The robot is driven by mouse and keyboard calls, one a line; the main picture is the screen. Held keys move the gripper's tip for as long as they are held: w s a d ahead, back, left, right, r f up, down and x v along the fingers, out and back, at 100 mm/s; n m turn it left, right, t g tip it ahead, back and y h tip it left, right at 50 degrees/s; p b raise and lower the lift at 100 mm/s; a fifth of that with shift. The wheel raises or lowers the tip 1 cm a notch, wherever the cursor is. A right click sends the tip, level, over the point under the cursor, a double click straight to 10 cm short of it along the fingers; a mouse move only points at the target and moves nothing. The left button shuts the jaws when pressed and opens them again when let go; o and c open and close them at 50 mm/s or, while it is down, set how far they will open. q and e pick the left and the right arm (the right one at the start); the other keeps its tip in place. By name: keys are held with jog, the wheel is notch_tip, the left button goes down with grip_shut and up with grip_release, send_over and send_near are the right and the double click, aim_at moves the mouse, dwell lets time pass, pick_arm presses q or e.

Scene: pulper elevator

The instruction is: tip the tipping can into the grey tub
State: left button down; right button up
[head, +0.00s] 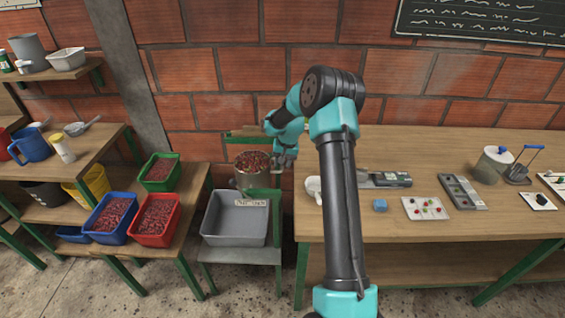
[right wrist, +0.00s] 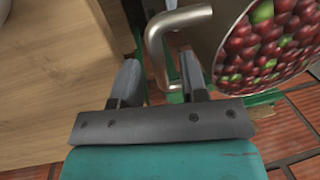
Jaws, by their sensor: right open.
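The tipping can (head: 247,178) is a metal can full of red and some green coffee cherries. It hangs upright in a green frame above the grey tub (head: 236,222), which looks empty. In the right wrist view the can (right wrist: 204,30) is at the upper right, with its metal bar handle (right wrist: 157,42) toward me. My right gripper (head: 285,163) is at the can's right side. In the right wrist view its two fingers (right wrist: 160,78) are open, with the handle between or just beyond their tips; contact cannot be told. My left gripper is not in view.
Red (head: 155,220), blue (head: 110,218) and green (head: 160,172) crates of cherries stand left of the tub.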

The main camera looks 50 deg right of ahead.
jog(key=shift+c, duration=0.2)
grip_shut()
dwell(0.4)
